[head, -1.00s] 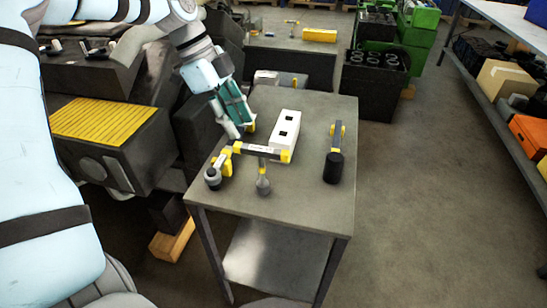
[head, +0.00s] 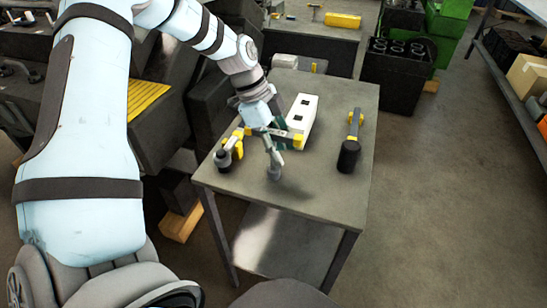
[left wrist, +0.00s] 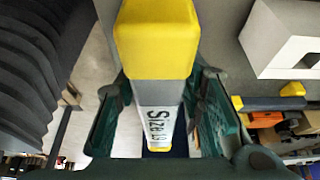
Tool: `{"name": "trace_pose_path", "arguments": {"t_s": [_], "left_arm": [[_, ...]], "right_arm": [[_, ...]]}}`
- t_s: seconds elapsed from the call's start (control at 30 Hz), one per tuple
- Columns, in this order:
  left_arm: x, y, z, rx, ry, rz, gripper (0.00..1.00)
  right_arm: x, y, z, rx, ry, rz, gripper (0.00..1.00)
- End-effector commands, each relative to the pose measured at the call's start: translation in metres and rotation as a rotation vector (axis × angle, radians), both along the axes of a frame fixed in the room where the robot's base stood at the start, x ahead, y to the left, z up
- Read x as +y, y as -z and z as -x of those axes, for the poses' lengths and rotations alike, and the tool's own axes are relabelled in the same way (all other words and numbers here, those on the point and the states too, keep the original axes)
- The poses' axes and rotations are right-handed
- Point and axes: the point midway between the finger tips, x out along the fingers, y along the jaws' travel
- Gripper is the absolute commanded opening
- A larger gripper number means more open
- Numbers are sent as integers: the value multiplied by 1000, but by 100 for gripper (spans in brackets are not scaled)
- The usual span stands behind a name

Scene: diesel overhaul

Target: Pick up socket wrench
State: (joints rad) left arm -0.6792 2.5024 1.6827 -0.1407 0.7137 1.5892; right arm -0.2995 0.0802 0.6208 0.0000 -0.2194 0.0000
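The socket wrench (head: 298,140) is a grey T-shaped tool with yellow handle ends. It stands on the metal table, its round grey foot (head: 274,173) towards the front. In the left wrist view the tool between my fingers (left wrist: 155,50) is grey with yellow ends and a "Size" label. My left gripper (head: 270,138) is down over the middle of the wrench handle. In the left wrist view its teal fingers (left wrist: 160,85) stand on both sides of the tool, apparently open with small gaps. The arm partly hides the handle in the head view. My right gripper is out of view.
The table's front right is clear.

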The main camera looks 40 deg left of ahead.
Motion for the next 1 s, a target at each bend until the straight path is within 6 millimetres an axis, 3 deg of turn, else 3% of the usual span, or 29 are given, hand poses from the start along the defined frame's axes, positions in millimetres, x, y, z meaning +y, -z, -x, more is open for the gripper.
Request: {"name": "trace_pose_path", "arguments": {"t_s": [0.13, 0.3, 0.37, 1.0], "left_arm": [[0, -1, 0, 0, 1, 0, 34], [0, -1, 0, 0, 1, 0, 7], [0, -1, 0, 0, 1, 0, 0], [0, -4, -1, -2, 1, -1, 0]], "right_arm": [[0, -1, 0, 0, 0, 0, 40], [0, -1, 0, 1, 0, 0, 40], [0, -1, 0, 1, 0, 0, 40], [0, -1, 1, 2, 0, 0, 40]]}}
